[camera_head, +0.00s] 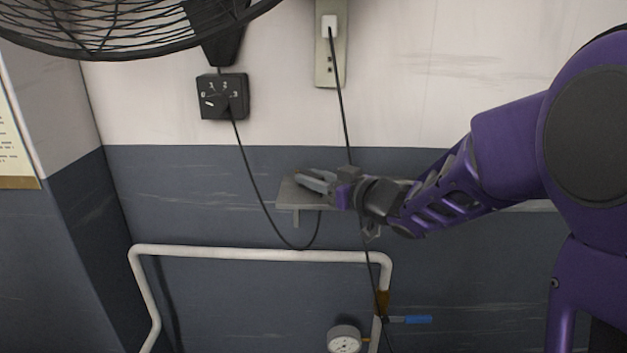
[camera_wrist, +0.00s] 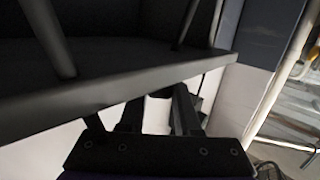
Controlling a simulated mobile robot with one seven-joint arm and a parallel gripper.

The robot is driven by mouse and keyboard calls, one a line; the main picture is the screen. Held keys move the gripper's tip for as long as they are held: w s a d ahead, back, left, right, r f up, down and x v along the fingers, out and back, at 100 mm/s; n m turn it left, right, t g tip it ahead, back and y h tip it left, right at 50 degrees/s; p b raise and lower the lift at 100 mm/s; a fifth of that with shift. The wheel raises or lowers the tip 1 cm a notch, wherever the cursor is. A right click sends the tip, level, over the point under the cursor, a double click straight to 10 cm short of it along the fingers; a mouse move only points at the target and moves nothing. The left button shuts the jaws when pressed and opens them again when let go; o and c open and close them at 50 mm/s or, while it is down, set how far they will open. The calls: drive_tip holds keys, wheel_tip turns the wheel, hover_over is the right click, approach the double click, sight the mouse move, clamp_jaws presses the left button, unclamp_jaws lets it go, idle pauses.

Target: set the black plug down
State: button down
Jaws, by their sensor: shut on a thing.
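My gripper (camera_head: 308,180) reaches in from the right, its fingers pointing left, at the small grey wall shelf (camera_head: 288,193). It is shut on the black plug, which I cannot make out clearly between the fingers. A black cord (camera_head: 256,178) runs from the dial box, loops down and rises to the shelf beneath my gripper. In the wrist view my gripper's fingers (camera_wrist: 158,108) show partly behind a dark grey bar that crosses the picture. The plug is not clearly visible there. I cannot tell whether it touches the shelf.
A dial box (camera_head: 222,97) hangs on the wall below a black fan (camera_head: 130,25). A second cord drops from a white plug (camera_head: 329,27) in the wall outlet, passing behind my wrist. A white pipe (camera_head: 255,254) and a gauge (camera_head: 344,340) lie below the shelf.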

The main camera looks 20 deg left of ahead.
drive_tip(key=c, duration=0.6)
unclamp_jaws()
drive_tip(key=shift+f, duration=0.1)
drive_tip(key=shift+d, duration=0.15)
drive_tip(key=p+v, duration=0.1)
drive_tip(key=v, duration=1)
drive_tip(key=shift+s+d, duration=0.2)
drive_tip(key=shift+d, duration=0.15)
drive_tip(key=shift+w, duration=0.1)
